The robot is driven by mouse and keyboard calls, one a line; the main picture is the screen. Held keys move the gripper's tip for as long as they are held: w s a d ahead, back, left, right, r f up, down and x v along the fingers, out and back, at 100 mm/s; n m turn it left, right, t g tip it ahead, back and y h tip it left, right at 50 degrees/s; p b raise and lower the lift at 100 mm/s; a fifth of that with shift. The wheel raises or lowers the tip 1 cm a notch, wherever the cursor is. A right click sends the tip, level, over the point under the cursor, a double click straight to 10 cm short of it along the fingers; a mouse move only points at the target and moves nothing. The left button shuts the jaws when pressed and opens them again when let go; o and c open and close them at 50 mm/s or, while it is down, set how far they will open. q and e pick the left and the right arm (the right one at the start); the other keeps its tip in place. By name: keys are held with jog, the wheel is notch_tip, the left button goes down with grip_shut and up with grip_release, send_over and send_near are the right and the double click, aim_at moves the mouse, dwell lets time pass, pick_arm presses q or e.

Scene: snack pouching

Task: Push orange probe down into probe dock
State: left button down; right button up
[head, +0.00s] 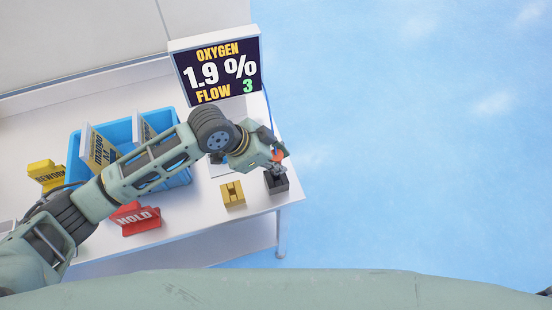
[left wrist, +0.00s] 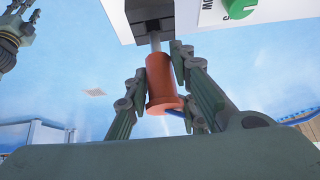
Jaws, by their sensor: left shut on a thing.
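The orange probe (head: 278,156) is at the table's right end, above the dark probe dock (head: 277,184). In the left wrist view the probe (left wrist: 161,82) is an orange cylinder with a flared end and a thin metal tip. The tip points at the black dock (left wrist: 150,14) and meets its edge in the picture; how deep it sits is hidden. My left gripper (head: 278,166) is shut on the probe, with a finger on either side in the left wrist view (left wrist: 160,88). What looks like my right gripper (left wrist: 20,15) shows small at that view's top left corner.
A yellow block (head: 232,194) stands left of the dock. A display (head: 216,68) reading OXYGEN 1.9 % and FLOW 3 stands behind. A blue bin (head: 80,150) with pouches, a red HOLD sign (head: 136,218) and a yellow REWORK sign (head: 46,175) lie further left. Floor right of the table is clear.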

aim_at(275, 175)
pick_arm(q)
jog(key=shift+f+b, duration=0.5)
jog(key=shift+f, duration=0.45)
jog(key=shift+f+b, duration=0.75)
jog(key=shift+f, duration=0.6)
jog(key=c, duration=1.3)
grip_release()
jog(key=shift+a+r, duration=0.1)
jog(key=shift+r, duration=0.05)
jog(key=v, duration=1.1)
jog(key=shift+s+r, duration=0.15)
jog(key=shift+r, duration=0.2)
jog(key=shift+a+f, duration=0.1)
jog(key=shift+a, duration=0.05)
